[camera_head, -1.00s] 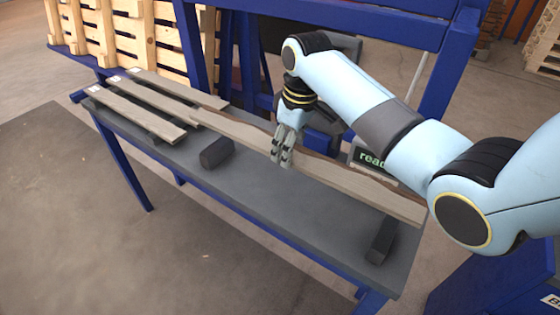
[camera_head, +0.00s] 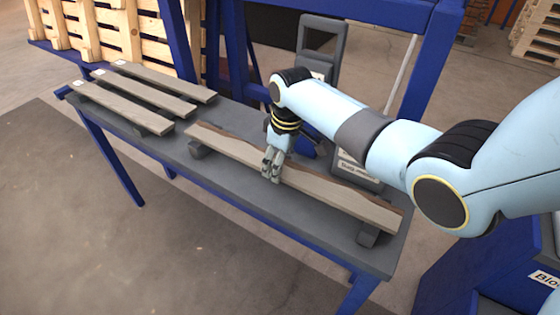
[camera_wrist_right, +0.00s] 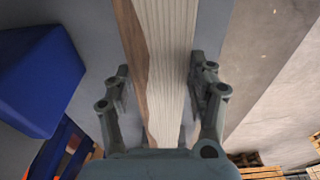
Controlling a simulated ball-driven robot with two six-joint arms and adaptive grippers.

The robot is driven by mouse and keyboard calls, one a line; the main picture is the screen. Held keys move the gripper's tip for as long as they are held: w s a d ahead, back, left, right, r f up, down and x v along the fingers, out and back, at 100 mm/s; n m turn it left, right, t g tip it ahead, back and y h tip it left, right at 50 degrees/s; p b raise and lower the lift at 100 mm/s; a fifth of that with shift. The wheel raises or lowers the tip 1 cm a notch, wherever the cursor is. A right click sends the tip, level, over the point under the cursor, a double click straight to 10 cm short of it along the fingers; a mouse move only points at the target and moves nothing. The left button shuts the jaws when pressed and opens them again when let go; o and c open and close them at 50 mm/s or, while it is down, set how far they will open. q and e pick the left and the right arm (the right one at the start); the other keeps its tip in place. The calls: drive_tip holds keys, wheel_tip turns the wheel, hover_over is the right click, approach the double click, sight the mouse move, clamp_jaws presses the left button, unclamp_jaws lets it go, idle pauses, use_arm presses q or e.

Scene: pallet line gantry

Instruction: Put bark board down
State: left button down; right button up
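The bark board (camera_head: 325,187) is a long pale plank with a brown, wavy bark edge on its far side. It lies lengthwise above the grey bench (camera_head: 235,188), over two dark blocks, and appears to rest on them. My right gripper (camera_head: 271,172) is at the middle of the board, pointing down. My left gripper is not in view.
One dark block (camera_head: 198,150) is under the board's left end, the other (camera_head: 367,236) near its right end. Several grey-brown boards (camera_head: 150,90) lie at the bench's left. Blue gantry posts (camera_head: 237,60) and a grey-framed device (camera_head: 318,50) stand behind. The front bench strip is clear.

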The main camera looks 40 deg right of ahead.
sight(285, 169)
drive_tip(key=o, duration=0.4)
drive_tip(key=shift+c, duration=0.2)
drive_tip(key=shift+r, duration=0.1)
wheel_tip(285, 169, up, 12)
drive_tip(key=s+p, duration=0.1)
drive_tip(key=shift+s+d, duration=0.15)
drive_tip(key=shift+d, duration=0.1)
